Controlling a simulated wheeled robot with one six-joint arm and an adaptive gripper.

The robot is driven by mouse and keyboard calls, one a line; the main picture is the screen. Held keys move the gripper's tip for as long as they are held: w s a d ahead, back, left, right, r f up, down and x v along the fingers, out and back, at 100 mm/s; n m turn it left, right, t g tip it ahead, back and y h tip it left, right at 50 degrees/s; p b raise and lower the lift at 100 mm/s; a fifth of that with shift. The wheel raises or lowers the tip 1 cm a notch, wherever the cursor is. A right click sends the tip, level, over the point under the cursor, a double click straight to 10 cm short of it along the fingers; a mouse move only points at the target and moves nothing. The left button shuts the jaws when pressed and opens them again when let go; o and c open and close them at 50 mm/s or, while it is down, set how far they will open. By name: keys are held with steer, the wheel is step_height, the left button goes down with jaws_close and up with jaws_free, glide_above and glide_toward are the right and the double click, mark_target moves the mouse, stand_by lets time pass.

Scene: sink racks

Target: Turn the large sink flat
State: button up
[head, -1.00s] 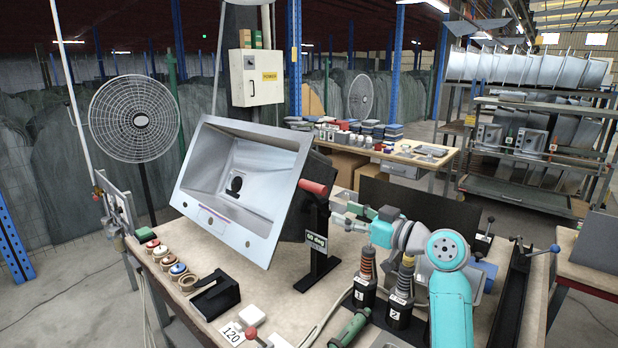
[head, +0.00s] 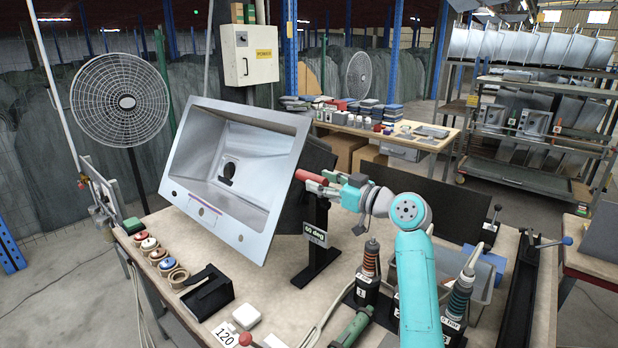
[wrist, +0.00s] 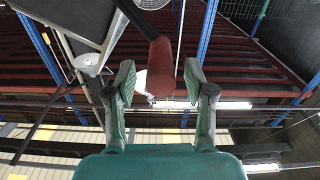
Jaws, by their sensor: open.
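The large sink (head: 218,212) is a grey steel basin held tilted up on a dark stand, its bowl facing left and forward. A red handle (head: 310,178) sticks out at its right side, above a black post (head: 318,235) with a label that appears to read "60 deg". My gripper (head: 317,183) is at the handle from the right. In the wrist view, the red handle (wrist: 160,68) lies between the open fingers of my gripper (wrist: 159,80), with a gap on each side. The back of the sink is mostly hidden.
Grinders in black holders (head: 368,280) stand at the front right of the bench. Several round pads (head: 158,257) and a black tray (head: 208,293) lie at the left front. A dark panel (head: 445,210) stands behind my arm.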

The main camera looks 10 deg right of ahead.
mark_target(309, 177)
steer(key=shift+x, duration=2.2)
steer(key=shift+s, duration=0.1)
jaws_close()
